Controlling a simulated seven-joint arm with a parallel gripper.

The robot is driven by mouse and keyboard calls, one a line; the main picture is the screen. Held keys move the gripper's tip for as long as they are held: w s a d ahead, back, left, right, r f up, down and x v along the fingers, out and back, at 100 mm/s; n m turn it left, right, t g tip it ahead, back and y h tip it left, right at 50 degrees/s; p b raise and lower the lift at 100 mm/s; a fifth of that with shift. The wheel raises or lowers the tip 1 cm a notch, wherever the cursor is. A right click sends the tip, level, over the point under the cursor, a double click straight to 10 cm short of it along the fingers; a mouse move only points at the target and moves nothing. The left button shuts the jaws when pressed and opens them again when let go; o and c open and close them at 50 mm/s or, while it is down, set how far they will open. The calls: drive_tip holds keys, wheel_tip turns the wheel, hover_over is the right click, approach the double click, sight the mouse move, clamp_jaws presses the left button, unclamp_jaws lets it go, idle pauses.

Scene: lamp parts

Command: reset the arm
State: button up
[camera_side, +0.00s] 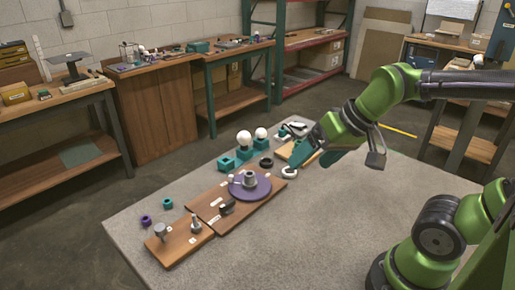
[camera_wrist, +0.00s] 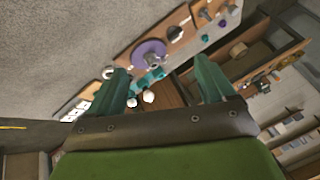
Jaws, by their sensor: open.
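My gripper (camera_side: 316,157) is raised above the far right part of the grey table (camera_side: 330,220). In the wrist view its two teal fingers (camera_wrist: 160,75) stand wide apart with nothing between them. A purple disc (camera_side: 262,189) with a grey stepped part (camera_side: 249,178) on it lies on a wooden board (camera_side: 207,210). The disc also shows in the wrist view (camera_wrist: 138,56). Two white bulbs (camera_side: 243,138) (camera_side: 260,133) stand upright on teal holders beyond the board. A dark ring (camera_side: 266,162) and a white ring (camera_side: 289,170) lie nearby.
A smaller wooden board (camera_side: 180,243) with metal pieces lies at the table's near left. Purple (camera_side: 146,220) and teal (camera_side: 167,203) small parts sit by the left edge. The table's front middle is clear. Workbenches (camera_side: 150,100) stand behind, apart from the table.

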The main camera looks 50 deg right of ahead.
drive_tip(key=shift+s+a+r, duration=0.1)
drive_tip(key=shift+s, duration=0.4)
drive_tip(key=shift+s+a+r+t, duration=0.2)
drive_tip(key=shift+s+r+t, duration=0.1)
drive_tip(key=shift+r+t, duration=0.25)
